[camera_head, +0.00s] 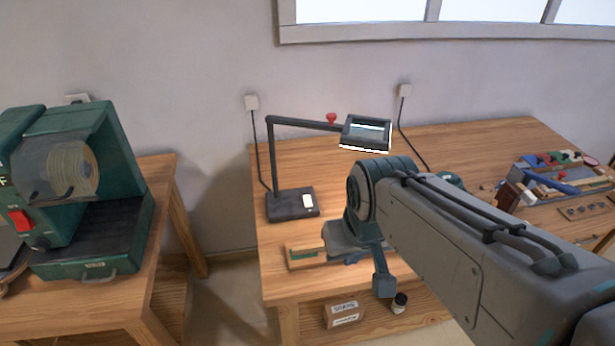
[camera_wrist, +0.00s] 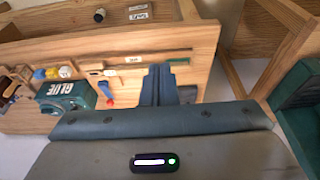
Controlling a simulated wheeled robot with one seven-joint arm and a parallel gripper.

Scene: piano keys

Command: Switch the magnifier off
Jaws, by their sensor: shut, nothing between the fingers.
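The magnifier (camera_head: 293,202) stands on the workbench, left of my arm in the head view. It has a dark flat base with a pale switch plate (camera_head: 308,201), a thin upright post and a level arm. Its rectangular head (camera_head: 365,133) shows a bright white strip along the lower edge and looks lit. My gripper (camera_head: 383,287) hangs to the right of the base and nearer the bench's front edge, apart from the switch. In the wrist view my gripper (camera_wrist: 158,72) is shut and empty above the bench. The magnifier is out of the wrist view.
The workbench (camera_head: 430,140) holds tools and blocks (camera_head: 560,175) at right. A green GLUE container (camera_wrist: 62,97) shows in the wrist view. A wooden tray (camera_head: 305,256) lies at the front edge. A green machine (camera_head: 85,200) stands on another table at left. The wall is behind.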

